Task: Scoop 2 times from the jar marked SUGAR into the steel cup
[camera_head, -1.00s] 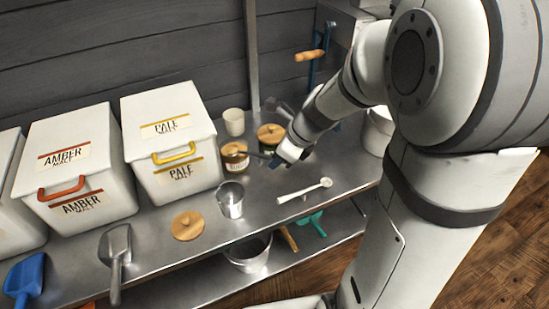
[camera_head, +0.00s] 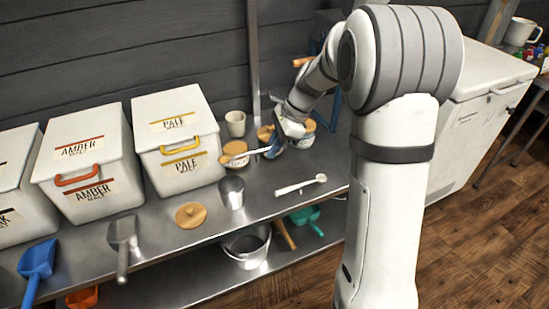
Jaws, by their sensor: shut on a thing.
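The steel cup (camera_head: 232,194) stands upright on the steel bench, right of a round wooden lid (camera_head: 191,215). A small jar (camera_head: 236,162) with a tan top stands behind the cup. Two more jars with tan tops, a middle one (camera_head: 265,134) and a right one (camera_head: 304,137), stand farther right. Their labels are too small to read, so I cannot tell which is SUGAR. My gripper (camera_head: 274,148) is shut on a slim, pale scoop-like tool (camera_head: 250,153). The tool reaches left across the front of the left jar; its far end is unclear.
A white long-handled spoon (camera_head: 300,185) lies on the bench right of the cup. A cream cup (camera_head: 236,123) stands behind the jars. White malt bins (camera_head: 180,143) line the left. A grey scoop (camera_head: 122,245) and a blue scoop (camera_head: 37,268) lie at the front edge.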

